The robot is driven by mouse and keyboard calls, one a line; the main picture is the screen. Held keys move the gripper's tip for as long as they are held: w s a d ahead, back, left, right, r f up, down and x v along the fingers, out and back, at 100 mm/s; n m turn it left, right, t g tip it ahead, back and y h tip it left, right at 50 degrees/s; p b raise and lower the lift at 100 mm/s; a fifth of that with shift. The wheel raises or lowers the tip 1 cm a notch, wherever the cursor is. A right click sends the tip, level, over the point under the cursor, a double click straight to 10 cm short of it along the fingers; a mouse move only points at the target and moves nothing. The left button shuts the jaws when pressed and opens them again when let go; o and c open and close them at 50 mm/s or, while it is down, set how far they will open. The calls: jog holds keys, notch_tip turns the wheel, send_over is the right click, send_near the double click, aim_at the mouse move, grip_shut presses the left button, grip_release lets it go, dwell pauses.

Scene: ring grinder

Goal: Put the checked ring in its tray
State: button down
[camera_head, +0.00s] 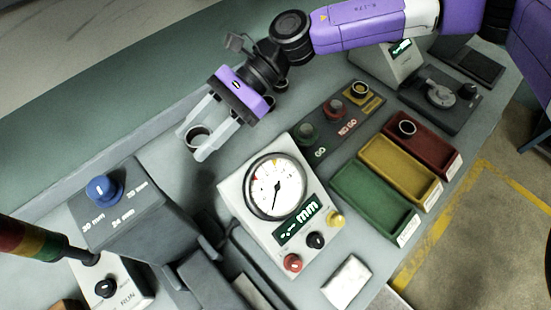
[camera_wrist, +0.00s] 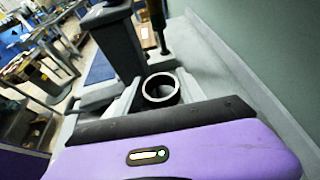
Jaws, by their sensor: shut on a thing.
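A dark metal ring (camera_head: 198,138) is held between the fingers of my gripper (camera_head: 198,140), at the left of the gauge. The ring also shows in the wrist view (camera_wrist: 160,89), upright between the two pale fingers, its opening facing up. My gripper is shut on it and appears to be above the bench. Three trays stand at the right in the head view: a green tray (camera_head: 372,205), a yellow tray (camera_head: 402,172) and a red tray (camera_head: 450,150). Another ring (camera_head: 405,128) lies in the red tray. The green and yellow trays look empty.
A dial gauge (camera_head: 277,187) with a display stands mid-bench. A GO / NO GO panel (camera_head: 335,118) lies behind it. A grey box with a blue knob (camera_head: 103,189) stands at left. A white block (camera_head: 347,283) lies near the front edge.

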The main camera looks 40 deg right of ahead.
aim_at(216, 185)
jog(key=shift+s+a+n+g, duration=0.1)
jog(key=shift+a+n+g, duration=0.25)
jog(key=shift+a, duration=0.35)
jog(key=shift+f, duration=0.35)
notch_tip(216, 185, down, 19)
jog(key=shift+f+b, duration=0.1)
jog(key=shift+b, duration=0.4)
jog(key=shift+f, duration=0.15)
jog(key=c, duration=0.7)
grip_release()
